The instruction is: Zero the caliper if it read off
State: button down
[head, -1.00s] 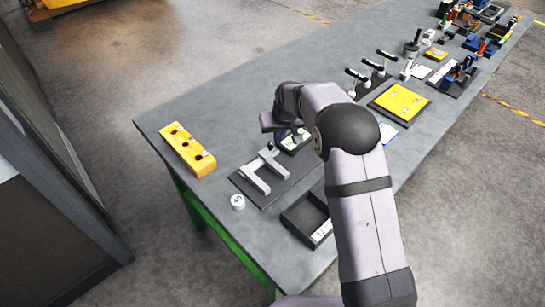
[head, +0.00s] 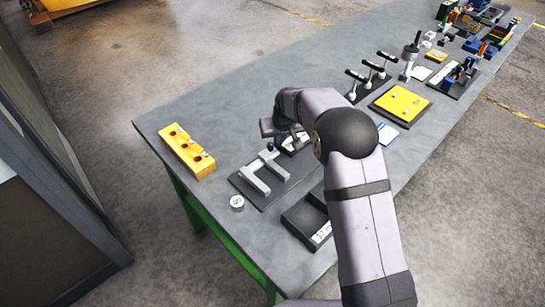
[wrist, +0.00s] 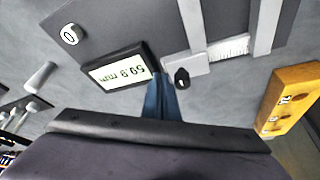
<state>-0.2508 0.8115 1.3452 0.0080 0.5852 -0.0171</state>
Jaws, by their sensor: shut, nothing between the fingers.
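The caliper (head: 266,174) lies on a dark plate (head: 249,192), with two grey jaws, apart from each other. In the wrist view its body (wrist: 187,63) has a fine scale and a black knob (wrist: 182,78). Beside it is a dark-framed display (wrist: 117,72), upside down in this view, that seems to read 59.9 mm. A round white button marked 0 (wrist: 71,34) is on the dark plate near the display. My gripper (wrist: 162,82) has blue fingers, shut and empty, at the display's edge between it and the knob. I cannot tell whether they touch anything. In the head view my arm hides the fingertips.
A yellow block with holes (head: 187,151) stands to the left. A round white piece (head: 237,203) is near the front edge. A dark tray with a label (head: 306,217) is at the front. Black-handled tools (head: 368,75) and a yellow plate (head: 401,102) stand farther back.

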aim_at(263, 154)
jog(key=shift+s+a, duration=0.25)
jog(key=shift+a, duration=0.05)
jog(key=shift+s+a, duration=0.7)
jog(key=shift+s, duration=0.05)
jog(key=shift+s+a+b, duration=0.35)
jog(key=shift+s+a, duration=0.85)
jog(key=shift+s+a+f, duration=0.1)
jog(key=shift+s+f, duration=0.05)
dwell(1.6)
